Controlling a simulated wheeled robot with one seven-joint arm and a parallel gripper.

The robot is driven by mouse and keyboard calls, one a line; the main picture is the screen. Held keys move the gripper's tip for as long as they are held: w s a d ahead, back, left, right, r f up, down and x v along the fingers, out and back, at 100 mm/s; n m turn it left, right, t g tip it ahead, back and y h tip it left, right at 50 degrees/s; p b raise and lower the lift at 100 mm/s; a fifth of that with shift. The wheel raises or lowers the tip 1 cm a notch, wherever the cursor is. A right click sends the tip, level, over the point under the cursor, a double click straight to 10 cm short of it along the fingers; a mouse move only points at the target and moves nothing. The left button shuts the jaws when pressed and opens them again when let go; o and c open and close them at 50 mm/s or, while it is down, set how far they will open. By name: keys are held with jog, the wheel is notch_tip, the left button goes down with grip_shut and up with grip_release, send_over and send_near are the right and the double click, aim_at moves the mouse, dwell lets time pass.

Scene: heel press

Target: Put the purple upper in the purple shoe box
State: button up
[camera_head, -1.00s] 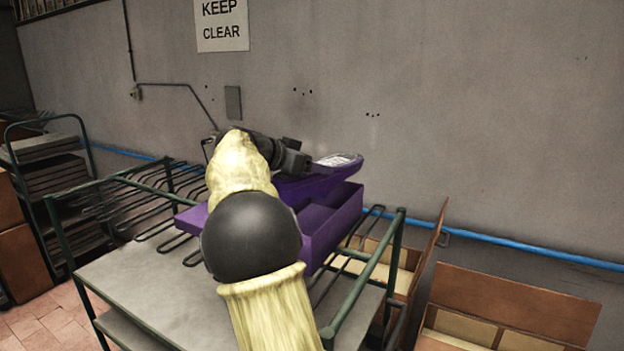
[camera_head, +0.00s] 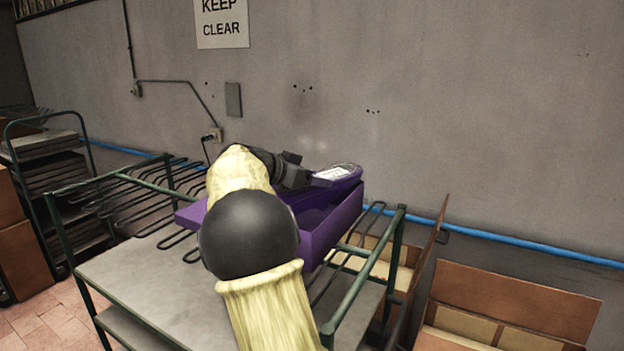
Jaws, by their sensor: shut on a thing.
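The purple shoe box (camera_head: 333,228) stands open on the green-framed rack, with its purple side flap showing at the left. The purple upper (camera_head: 338,174), with a pale patch on top, is at the box's far right rim, low over the opening. My gripper (camera_head: 300,178) is shut on the upper at its left end. My arm hides the near left part of the box and much of the upper. I cannot tell whether the upper touches the box.
The rack (camera_head: 150,285) has wire prongs at the left and a flat grey shelf in front. Open cardboard boxes (camera_head: 515,305) stand at the right. A wall with a blue pipe (camera_head: 540,252) runs close behind. A shelf trolley (camera_head: 45,150) is at the far left.

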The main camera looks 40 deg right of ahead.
jog(key=shift+f+b, duration=0.3)
jog(key=shift+b, duration=0.1)
jog(key=o, duration=1.1)
jog(key=shift+r, duration=0.15)
jog(key=shift+r+p, duration=0.65)
jog(key=shift+p, duration=0.55)
jog(key=b+v, duration=0.2)
jog(key=v, duration=0.4)
jog(key=b+v, duration=0.2)
jog(key=v, duration=0.4)
jog(key=shift+f, duration=0.25)
jog(key=shift+a, duration=0.1)
